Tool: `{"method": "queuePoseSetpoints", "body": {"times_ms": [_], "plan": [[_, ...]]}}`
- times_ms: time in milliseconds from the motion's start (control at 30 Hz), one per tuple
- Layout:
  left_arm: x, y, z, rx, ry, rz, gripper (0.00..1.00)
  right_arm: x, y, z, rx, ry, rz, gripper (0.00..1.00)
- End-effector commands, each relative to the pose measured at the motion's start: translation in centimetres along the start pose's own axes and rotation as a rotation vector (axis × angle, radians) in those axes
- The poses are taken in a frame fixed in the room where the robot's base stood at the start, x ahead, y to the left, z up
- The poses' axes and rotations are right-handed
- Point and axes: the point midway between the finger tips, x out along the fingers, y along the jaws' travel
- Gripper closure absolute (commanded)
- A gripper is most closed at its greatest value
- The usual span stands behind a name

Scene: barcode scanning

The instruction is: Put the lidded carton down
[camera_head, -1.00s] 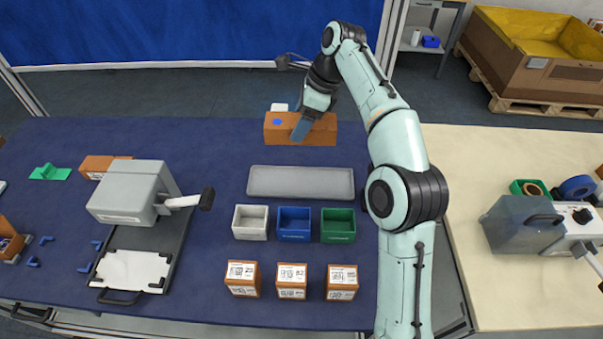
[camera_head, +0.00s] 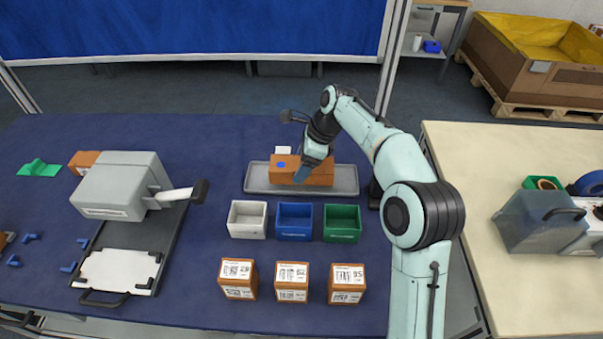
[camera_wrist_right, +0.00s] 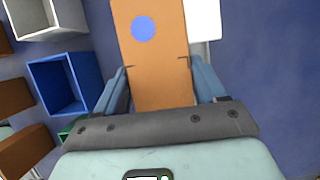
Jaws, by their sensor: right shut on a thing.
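The carton in my right gripper (camera_head: 302,172) is a long orange-brown box (camera_head: 321,174) with a blue dot on one side. In the head view it appears over the grey tray (camera_head: 345,189), roughly level. Whether its underside touches the tray cannot be told. In the right wrist view the carton (camera_wrist_right: 160,55) sits between two blue fingers, one on each side, with the blue dot beyond the fingertips. My right gripper is shut on it. My left gripper is not in view.
White (camera_head: 248,221), blue (camera_head: 294,224) and green (camera_head: 342,225) bins stand in front of the tray. Three labelled cartons (camera_head: 291,283) stand nearer the front edge. A grey machine (camera_head: 121,187) stands at left. A small white item (camera_head: 283,150) is behind the tray.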

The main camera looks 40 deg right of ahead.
Motion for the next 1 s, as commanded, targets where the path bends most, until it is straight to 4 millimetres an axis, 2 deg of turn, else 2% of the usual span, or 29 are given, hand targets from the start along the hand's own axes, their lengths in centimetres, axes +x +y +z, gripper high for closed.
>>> {"method": "queuePoseSetpoints", "body": {"times_ms": [100,167,233,267,500,533,600,867,1000], "plan": [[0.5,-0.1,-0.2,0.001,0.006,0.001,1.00,2.1,0.1,-0.8,0.001,0.001,0.005,0.64],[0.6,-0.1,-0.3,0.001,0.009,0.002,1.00,2.7,0.1,-1.1,0.001,0.000,0.003,0.64],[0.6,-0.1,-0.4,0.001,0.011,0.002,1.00,2.9,0.1,-1.1,0.000,0.000,0.002,0.64],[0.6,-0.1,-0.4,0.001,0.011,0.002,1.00,2.8,0.0,-1.1,0.000,0.000,0.001,0.69],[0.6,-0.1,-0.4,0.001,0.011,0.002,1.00,2.9,0.1,-1.2,0.000,0.000,0.002,0.69],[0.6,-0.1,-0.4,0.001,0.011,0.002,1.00,2.9,0.1,-1.2,0.000,0.001,0.003,0.23],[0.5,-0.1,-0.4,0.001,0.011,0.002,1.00,2.9,0.1,-1.2,0.000,0.001,0.002,0.04],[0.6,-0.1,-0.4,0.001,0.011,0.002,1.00,2.9,0.0,-1.2,0.000,0.001,0.002,0.04],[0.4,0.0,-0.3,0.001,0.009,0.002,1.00,2.0,0.0,-1.1,0.000,0.000,-0.001,0.04]]}}
